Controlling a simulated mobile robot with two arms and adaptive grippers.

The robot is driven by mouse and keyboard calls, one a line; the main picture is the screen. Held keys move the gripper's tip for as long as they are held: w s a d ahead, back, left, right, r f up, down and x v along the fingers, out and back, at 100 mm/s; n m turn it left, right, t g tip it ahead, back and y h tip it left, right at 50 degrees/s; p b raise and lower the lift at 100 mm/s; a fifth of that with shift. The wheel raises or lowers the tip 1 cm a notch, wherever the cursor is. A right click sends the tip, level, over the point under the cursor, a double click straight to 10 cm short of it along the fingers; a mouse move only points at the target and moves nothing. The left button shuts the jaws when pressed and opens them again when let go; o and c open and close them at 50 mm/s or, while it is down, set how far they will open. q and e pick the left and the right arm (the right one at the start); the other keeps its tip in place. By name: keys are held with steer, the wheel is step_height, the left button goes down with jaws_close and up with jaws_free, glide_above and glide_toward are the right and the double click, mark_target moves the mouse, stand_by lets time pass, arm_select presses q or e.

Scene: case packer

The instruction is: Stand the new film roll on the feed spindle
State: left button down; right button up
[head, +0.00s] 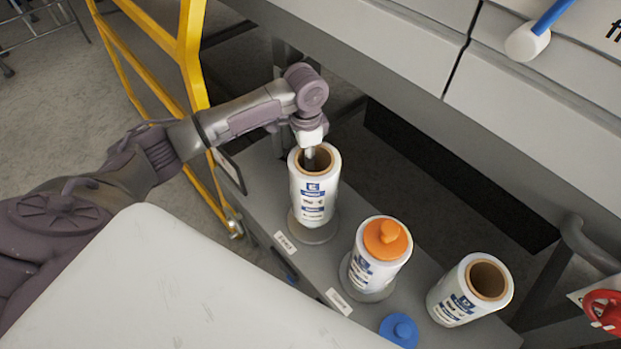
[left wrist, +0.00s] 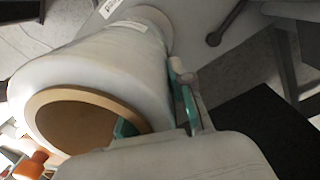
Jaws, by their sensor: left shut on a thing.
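A white film roll with a brown core (head: 314,198) is upright at the far left of the grey bench top, over a round grey plate (head: 317,237). I cannot tell whether its bottom rests on the plate. No spindle shows; the roll hides the plate's middle. My left gripper (head: 313,153) is at the roll's top rim, shut on its wall. In the left wrist view, the gripper (left wrist: 155,110) has one teal finger inside the core and one outside the white roll (left wrist: 100,70). My right gripper is in neither view.
A second roll (head: 368,268) with an orange cap (head: 386,238) stands on another round plate. An uncapped roll (head: 450,302) stands further right. A blue cap (head: 399,329) lies in front. A yellow frame (head: 190,60) is at the left; a grey machine (head: 400,50) overhangs behind.

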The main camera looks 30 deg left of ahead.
arm_select(q)
steer(key=shift+w+f, duration=0.1)
steer(key=shift+f, duration=2.9)
steer(key=c, duration=1)
jaws_free()
step_height(320, 180, up, 12)
steer(key=shift+a+r, duration=0.1)
